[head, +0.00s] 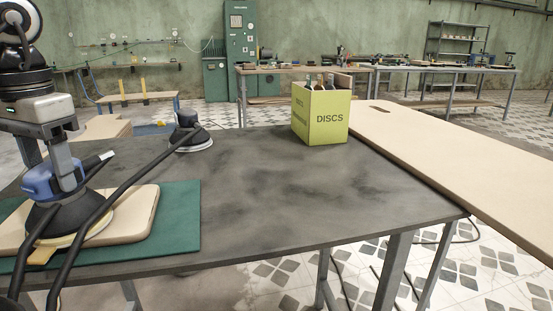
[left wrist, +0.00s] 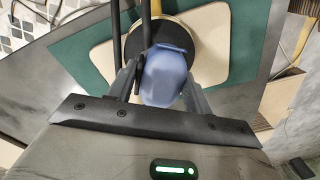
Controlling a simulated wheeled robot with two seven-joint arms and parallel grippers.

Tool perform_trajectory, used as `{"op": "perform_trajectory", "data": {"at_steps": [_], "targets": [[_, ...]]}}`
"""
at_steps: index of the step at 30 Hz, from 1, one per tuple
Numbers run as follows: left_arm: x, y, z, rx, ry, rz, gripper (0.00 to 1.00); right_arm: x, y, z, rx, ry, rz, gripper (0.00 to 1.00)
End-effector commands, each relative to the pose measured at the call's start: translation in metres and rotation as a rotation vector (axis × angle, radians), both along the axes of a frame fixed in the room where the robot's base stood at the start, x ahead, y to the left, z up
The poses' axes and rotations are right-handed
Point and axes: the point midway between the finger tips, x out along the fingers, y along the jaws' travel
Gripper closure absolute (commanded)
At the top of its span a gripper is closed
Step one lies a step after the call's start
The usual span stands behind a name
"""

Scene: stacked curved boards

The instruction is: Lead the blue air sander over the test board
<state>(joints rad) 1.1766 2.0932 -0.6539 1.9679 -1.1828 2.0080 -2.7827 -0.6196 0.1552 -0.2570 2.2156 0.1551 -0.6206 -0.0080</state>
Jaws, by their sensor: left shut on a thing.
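The blue air sander (head: 52,180) stands on the pale test board (head: 140,207), which lies on a green mat (head: 185,225) at the left of the dark table. My left gripper (head: 65,170) comes down from above and is shut on the sander's blue body. In the left wrist view the blue body (left wrist: 165,75) sits between the two fingers, with the board (left wrist: 210,40) beneath it. The sander's pad rests on or very near the board; I cannot tell whether it touches. Dark hoses run from the sander toward the front. My right gripper is not in view.
A second, dark sander (head: 190,132) stands at the table's back edge. A yellow-green box marked DISCS (head: 320,113) stands at the back right. A long pale board (head: 450,145) lies beyond the table's right edge. The table's middle (head: 290,200) is clear.

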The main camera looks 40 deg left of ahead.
Motion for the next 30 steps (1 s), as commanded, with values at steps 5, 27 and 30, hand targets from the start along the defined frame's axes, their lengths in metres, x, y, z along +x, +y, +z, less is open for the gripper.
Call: {"op": "perform_trajectory", "data": {"at_steps": [5,27,30], "targets": [[-0.0020,0.0016,0.0007,0.001,0.000,0.002,0.83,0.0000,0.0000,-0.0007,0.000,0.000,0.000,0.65],[-0.0115,0.0092,-0.0034,0.001,0.007,0.002,0.55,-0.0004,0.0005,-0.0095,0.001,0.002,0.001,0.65],[-0.0114,0.0093,-0.0036,0.001,0.007,0.002,0.55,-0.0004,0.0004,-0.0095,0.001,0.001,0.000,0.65]]}}
